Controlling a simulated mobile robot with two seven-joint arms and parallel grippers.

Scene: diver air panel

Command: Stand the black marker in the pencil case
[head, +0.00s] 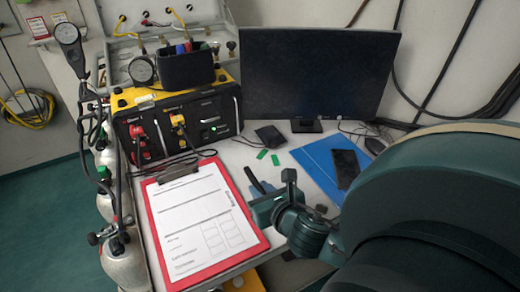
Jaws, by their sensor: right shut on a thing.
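The pencil case (188,70) is a dark open box on top of the yellow and black air panel. Several coloured pens, with red, blue and green showing, stand in it. My right gripper (266,198) is low at the centre, over the table just right of the clipboard. It is shut on a slim dark thing, which looks like the black marker (254,181); its upper end sticks up, tilted to the left. The marker's lower part is hidden by the gripper. The gripper is well in front of, below and to the right of the case. My left gripper is not in view.
The air panel (222,108) has gauges, knobs and hoses; a gauge (142,69) stands just left of the case. A red clipboard (262,244), monitor (316,75), blue folder (316,158) and phone (345,168) take up the table. Gas cylinders (124,262) stand at left. My right arm hides the lower right.

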